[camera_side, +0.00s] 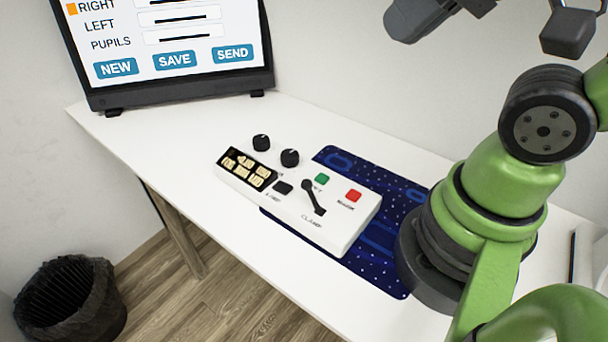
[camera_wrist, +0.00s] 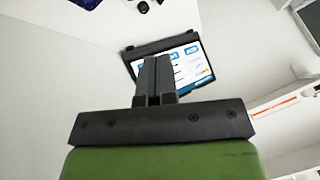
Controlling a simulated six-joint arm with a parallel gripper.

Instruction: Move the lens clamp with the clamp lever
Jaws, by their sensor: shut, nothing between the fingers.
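The clamp lever (camera_side: 314,198) is a black lever on a white control box (camera_side: 345,230), above the printed word CLAMP. Its knob end points up and slightly left in the side view. I cannot clearly make out the lens clamp; dark grey parts (camera_side: 418,18) at the top of the side view are cut off, and I cannot tell what they are. My gripper (camera_wrist: 157,62) shows in the wrist view with its two dark fingers together and nothing between them. It points toward the monitor, away from the lever. I cannot make out its fingertips in the side view.
The box also carries a green button (camera_side: 321,179), a red button (camera_side: 353,195) and a compartment tray (camera_side: 248,169). A blue mat (camera_side: 376,262) lies beneath. A monitor (camera_side: 170,45) stands at the back left. The white table's (camera_side: 170,150) left part is clear.

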